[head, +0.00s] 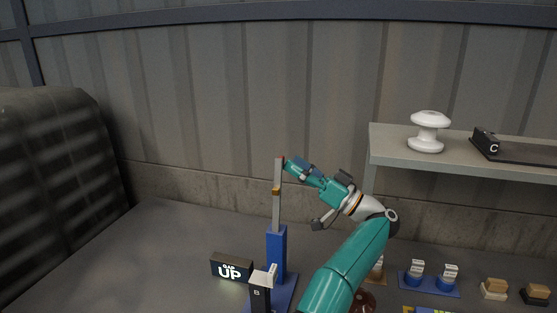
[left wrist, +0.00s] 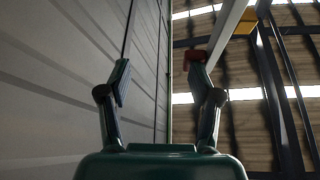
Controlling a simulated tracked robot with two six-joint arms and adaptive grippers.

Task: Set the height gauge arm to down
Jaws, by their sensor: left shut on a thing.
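The height gauge has a blue post (head: 277,250) on a blue base, at the lower middle of the head view. Its grey arm (head: 277,212) stands nearly straight up, with an orange collar partway and a red tip. A black sign (head: 231,268) beside the post reads "UP". In the left wrist view the red tip (left wrist: 196,56) meets the right finger, and the grey arm (left wrist: 229,30) runs up to the right. The right gripper is out of view.
The left tabletop is clear.

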